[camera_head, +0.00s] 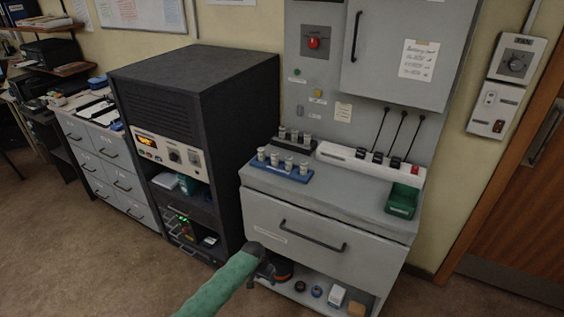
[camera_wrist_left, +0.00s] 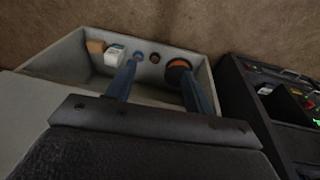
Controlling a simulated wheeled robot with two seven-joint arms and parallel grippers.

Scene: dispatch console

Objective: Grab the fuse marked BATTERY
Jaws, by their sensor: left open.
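Several pale, cylindrical fuses (camera_head: 275,158) stand upright in a blue rack (camera_head: 264,169) on the left of the grey console's worktop. More stand in a dark rack (camera_head: 282,144) just behind it. No marking on them is readable, so I cannot tell which one is BATTERY. My left gripper (camera_head: 275,268) is low in front of the console, below the worktop and racks, by the open lower shelf. In the left wrist view its two blue fingers (camera_wrist_left: 158,70) are apart with nothing held between them. My right gripper is not in view.
The lower shelf (camera_wrist_left: 75,62) holds a dark round item with orange (camera_wrist_left: 180,65), a white box (camera_wrist_left: 114,55) and small rings. A closed drawer (camera_head: 300,236) is above. A green bin (camera_head: 403,201) and white power strip (camera_head: 345,157) share the worktop. A black cabinet (camera_head: 195,85) stands left.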

